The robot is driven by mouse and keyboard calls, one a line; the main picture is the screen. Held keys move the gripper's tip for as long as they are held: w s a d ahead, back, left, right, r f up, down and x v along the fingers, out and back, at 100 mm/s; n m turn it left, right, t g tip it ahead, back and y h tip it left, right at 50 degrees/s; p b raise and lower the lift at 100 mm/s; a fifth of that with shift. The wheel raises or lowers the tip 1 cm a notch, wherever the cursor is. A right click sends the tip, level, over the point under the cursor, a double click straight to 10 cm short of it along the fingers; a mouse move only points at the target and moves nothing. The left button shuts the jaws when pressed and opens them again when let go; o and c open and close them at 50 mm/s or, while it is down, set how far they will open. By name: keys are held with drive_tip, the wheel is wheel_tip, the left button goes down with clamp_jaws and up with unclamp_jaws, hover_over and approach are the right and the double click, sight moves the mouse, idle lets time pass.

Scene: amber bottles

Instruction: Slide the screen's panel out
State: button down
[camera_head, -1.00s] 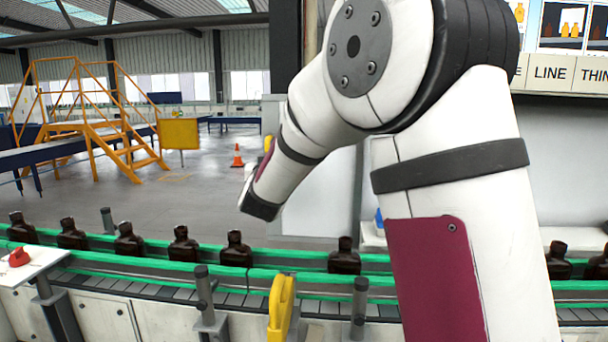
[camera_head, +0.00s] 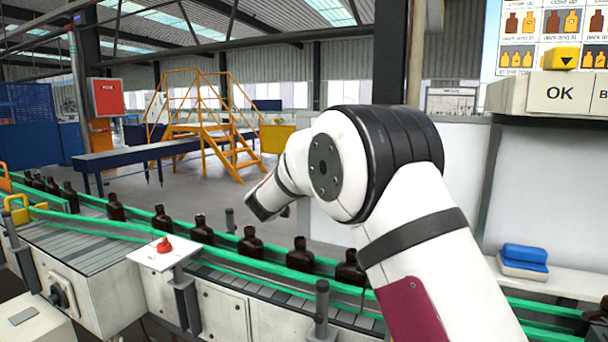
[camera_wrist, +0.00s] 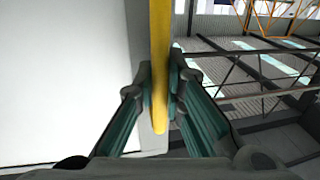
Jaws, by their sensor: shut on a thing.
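My gripper (camera_wrist: 160,92) shows in the wrist view, with its two teal-lined fingers closed on either side of an upright yellow bar (camera_wrist: 160,45). The bar's lower end shows between the fingers; its upper end runs out of the picture. A large pale flat surface (camera_wrist: 65,75) lies to the left of the bar; I cannot tell whether it is the panel. In the head view, a screen with bottle pictures (camera_head: 555,35) is at the top right, partly cut off. A yellow block with an arrow (camera_head: 563,57) sits at its lower edge. My gripper does not show in the head view.
A green-railed conveyor (camera_head: 230,262) with several amber bottles (camera_head: 250,243) crosses in front. A red button (camera_head: 164,245) stands on a white plate beside it. Open floor and yellow stairs (camera_head: 220,140) lie beyond.

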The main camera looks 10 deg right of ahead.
drive_tip(key=shift+w+a+r, duration=0.1)
drive_tip(key=shift+a, duration=0.05)
drive_tip(key=c, duration=1.7)
unclamp_jaws()
drive_tip(key=shift+o, duration=0.2)
drive_tip(key=v, duration=1.2)
